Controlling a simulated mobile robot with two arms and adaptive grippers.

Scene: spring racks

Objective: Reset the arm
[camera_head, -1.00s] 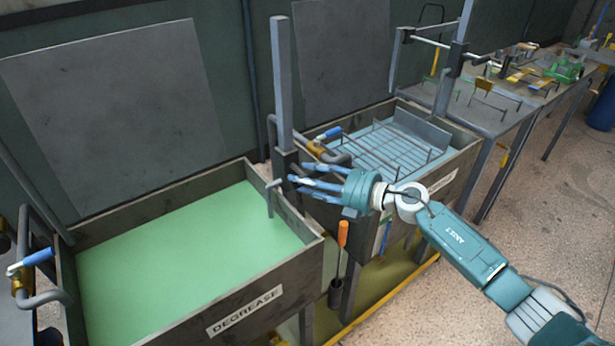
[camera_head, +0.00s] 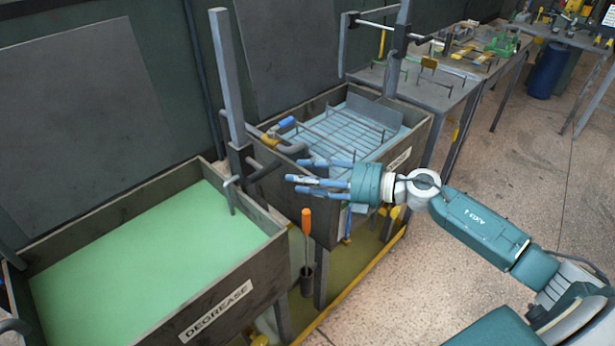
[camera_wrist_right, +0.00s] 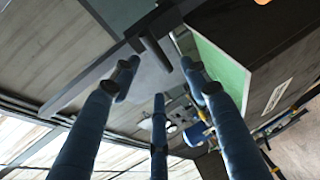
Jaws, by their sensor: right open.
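My right arm comes in from the lower right in the head view. My right gripper (camera_head: 318,178) has its blue fingers spread and empty, pointing left. It appears in front of the gap between the two tanks, near the grey upright post (camera_head: 229,90). In the right wrist view the fingers (camera_wrist_right: 160,95) are apart with nothing between them, with the dark post bracket and hook (camera_wrist_right: 155,48) beyond them. My left gripper does not show.
The DEGREASE tank (camera_head: 245,268) with green liquid stands at the left. A second tank (camera_head: 425,128) holds a wire rack (camera_head: 345,138) in bluish liquid. An orange-handled tool (camera_head: 306,222) hangs between them. A bench (camera_head: 440,90) and blue barrel (camera_head: 548,68) stand behind; the right floor is clear.

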